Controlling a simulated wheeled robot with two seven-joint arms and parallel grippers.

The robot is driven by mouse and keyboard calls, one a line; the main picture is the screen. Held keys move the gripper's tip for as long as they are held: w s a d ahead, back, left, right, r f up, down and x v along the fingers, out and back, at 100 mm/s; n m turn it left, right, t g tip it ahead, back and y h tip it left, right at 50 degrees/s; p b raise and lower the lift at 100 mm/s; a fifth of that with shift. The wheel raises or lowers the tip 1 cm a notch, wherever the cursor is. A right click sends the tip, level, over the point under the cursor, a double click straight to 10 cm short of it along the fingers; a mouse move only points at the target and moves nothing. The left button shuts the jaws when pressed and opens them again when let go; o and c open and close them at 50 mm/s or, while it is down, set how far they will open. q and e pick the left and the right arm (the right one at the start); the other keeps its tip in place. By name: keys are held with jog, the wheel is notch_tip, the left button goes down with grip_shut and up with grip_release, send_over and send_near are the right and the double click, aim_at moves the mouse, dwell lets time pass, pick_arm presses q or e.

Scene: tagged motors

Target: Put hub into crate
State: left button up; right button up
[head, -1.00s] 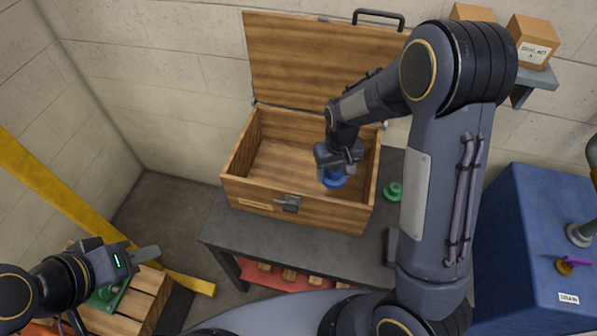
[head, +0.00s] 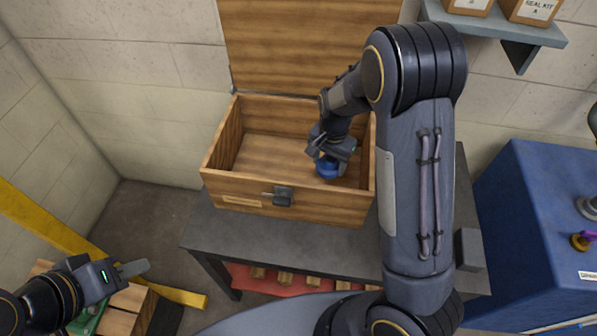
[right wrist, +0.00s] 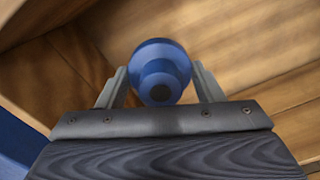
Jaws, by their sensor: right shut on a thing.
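The hub is a round blue stepped part (head: 327,168), held inside the open wooden crate (head: 240,188) near its right side. My right gripper (head: 328,158) reaches down into the crate and is shut on the hub. In the right wrist view the hub (right wrist: 160,72) sits between the two fingers (right wrist: 160,88), with wooden walls around it. I cannot tell whether the hub touches the crate floor. My left gripper (head: 132,268) is at the lower left, away from the crate; its finger gap is not clear.
The crate stands on a dark grey table (head: 290,236) with its lid (head: 310,50) raised behind. A blue cabinet (head: 535,220) is at the right. A shelf with boxes (head: 495,25) is on the wall. Wooden slats (head: 125,305) lie under my left arm.

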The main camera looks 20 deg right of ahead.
send_over(326, 182)
jog(key=s, duration=0.2)
jog(key=shift+m, duration=0.4)
jog(key=f, duration=0.5)
jog(key=shift+a+f, duration=0.15)
jog(key=shift+a, duration=0.2)
jog(key=shift+f+p, duration=0.3)
jog(key=shift+f, duration=1.9)
jog(key=shift+f, duration=0.15)
jog(key=o, duration=1.3)
